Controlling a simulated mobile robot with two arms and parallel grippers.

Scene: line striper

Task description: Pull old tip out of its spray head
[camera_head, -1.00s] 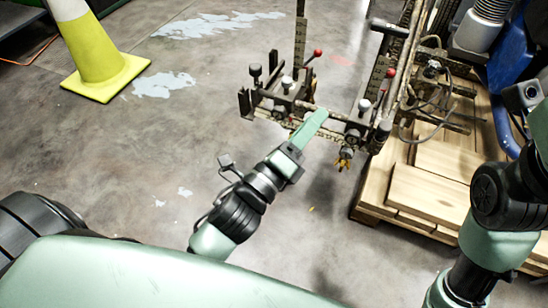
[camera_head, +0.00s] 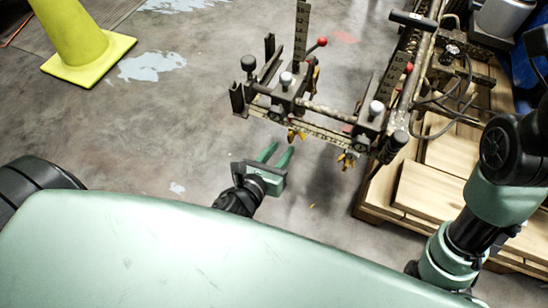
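The striper's spray bar (camera_head: 322,132) crosses the upper middle of the head view. Two spray heads hang under it, with yellow-orange tips. The left tip (camera_head: 297,135) is small and partly shaded by the bar. The right tip (camera_head: 347,160) hangs lower, near the pallet. I cannot tell which tip is the old one. My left gripper (camera_head: 277,155) is below and left of the left tip, its two green fingers apart and pointing up towards the bar. I see nothing between them. My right arm shows at the right, but its gripper is out of view.
A wooden pallet with boards (camera_head: 440,197) lies at the right, under the striper's frame and hoses. Red-knobbed levers (camera_head: 322,42) and clamps rise above the bar. A yellow cone (camera_head: 85,50) stands at the upper left. The floor left of the bar is clear.

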